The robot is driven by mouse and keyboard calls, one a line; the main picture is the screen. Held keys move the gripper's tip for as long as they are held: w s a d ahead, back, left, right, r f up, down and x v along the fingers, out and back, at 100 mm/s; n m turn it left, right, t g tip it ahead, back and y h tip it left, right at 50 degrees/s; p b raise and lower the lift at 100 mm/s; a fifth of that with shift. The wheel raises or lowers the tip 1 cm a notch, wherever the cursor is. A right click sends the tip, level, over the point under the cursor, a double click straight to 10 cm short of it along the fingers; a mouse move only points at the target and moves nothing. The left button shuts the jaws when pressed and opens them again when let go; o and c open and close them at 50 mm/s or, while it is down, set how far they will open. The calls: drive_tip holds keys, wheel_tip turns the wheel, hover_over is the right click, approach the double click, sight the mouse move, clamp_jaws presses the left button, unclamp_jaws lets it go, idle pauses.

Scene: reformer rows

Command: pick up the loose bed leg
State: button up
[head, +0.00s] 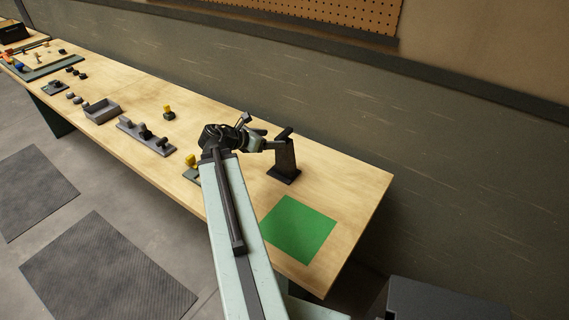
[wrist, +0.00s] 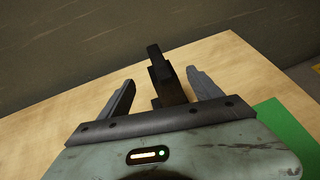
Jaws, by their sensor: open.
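A dark upright post (head: 286,157) on a flat base stands on the wooden bench, with a short tilted dark bar (head: 284,133) at its top. I cannot tell for certain which dark part is the loose bed leg. In the wrist view the dark post (wrist: 170,88) rises between my fingers, with the narrower bar (wrist: 154,54) above it. My gripper (wrist: 161,78) is open, with a finger on each side of the post and visible gaps on both sides. In the head view my gripper (head: 264,138) points at the post from its left. The post's lower part is hidden in the wrist view.
A green mat (head: 300,229) lies on the bench (head: 350,186) near its right end. A grey holder (head: 146,137), a grey tray (head: 102,111) and a yellow-topped piece (head: 168,112) stand farther left. A wall runs behind. The bench right of the post is clear.

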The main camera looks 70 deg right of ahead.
sight(284, 138)
drive_tip(key=b+x, duration=0.3)
drive_tip(key=x, duration=0.4)
drive_tip(key=shift+s+d+f, duration=0.1)
drive_tip(key=shift+d+f, duration=0.1)
drive_tip(key=shift+r, duration=0.1)
clamp_jaws()
